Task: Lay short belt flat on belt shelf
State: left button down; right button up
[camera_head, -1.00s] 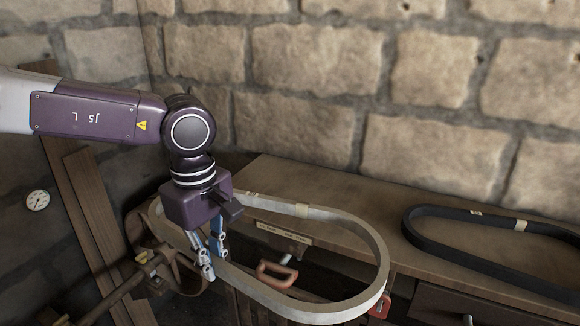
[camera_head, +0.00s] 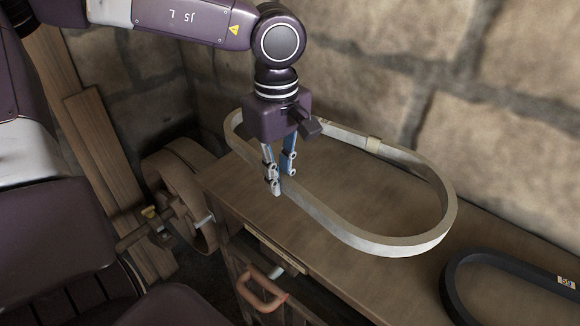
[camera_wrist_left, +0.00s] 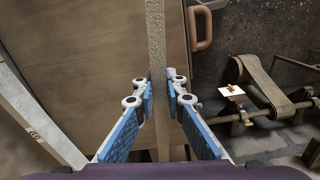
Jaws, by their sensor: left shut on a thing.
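My left gripper (camera_head: 279,180) points down and is shut on the near long side of a pale grey belt (camera_head: 432,240), an elongated closed loop. The belt is roughly level over the wooden belt shelf (camera_head: 330,190); I cannot tell whether any part touches it. A light band marks its far side. In the left wrist view, the belt (camera_wrist_left: 156,45) runs between the blue-padded fingers (camera_wrist_left: 160,92), with the wooden top (camera_wrist_left: 90,60) beyond. My right gripper is not in view.
A black belt (camera_head: 462,288) lies on the shelf at the lower right. A stone wall (camera_head: 365,55) stands behind. A red-brown handle (camera_head: 262,290) is below the front edge.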

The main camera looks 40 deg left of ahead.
aim_at(279, 219)
pick_arm(q)
jog(key=shift+s+f+b, duration=0.25)
jog(key=shift+f+b, duration=0.1)
jog(key=shift+f, duration=0.2)
jog(key=shift+s+f+b, duration=0.25)
jog(key=shift+f+b, duration=0.1)
jog(key=shift+f, duration=0.2)
jog(key=f+b, duration=0.1)
jog(key=f, duration=0.1)
jog(key=f+b, duration=0.1)
jog(key=f, duration=0.1)
jog(key=f+b, duration=0.1)
jog(key=shift+w+f+b, duration=0.25)
jog(key=shift+f+b, duration=0.05)
jog(key=shift+f, duration=0.1)
jog(key=shift+f+b, duration=0.25)
jog(key=shift+b, duration=0.05)
jog(key=shift+s, duration=0.2)
jog(key=shift+f, duration=0.15)
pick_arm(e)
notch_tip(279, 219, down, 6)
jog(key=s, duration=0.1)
pick_arm(q)
jog(key=c, duration=2)
grip_release()
jog(key=shift+o, duration=0.5)
jog(key=shift+f, duration=0.1)
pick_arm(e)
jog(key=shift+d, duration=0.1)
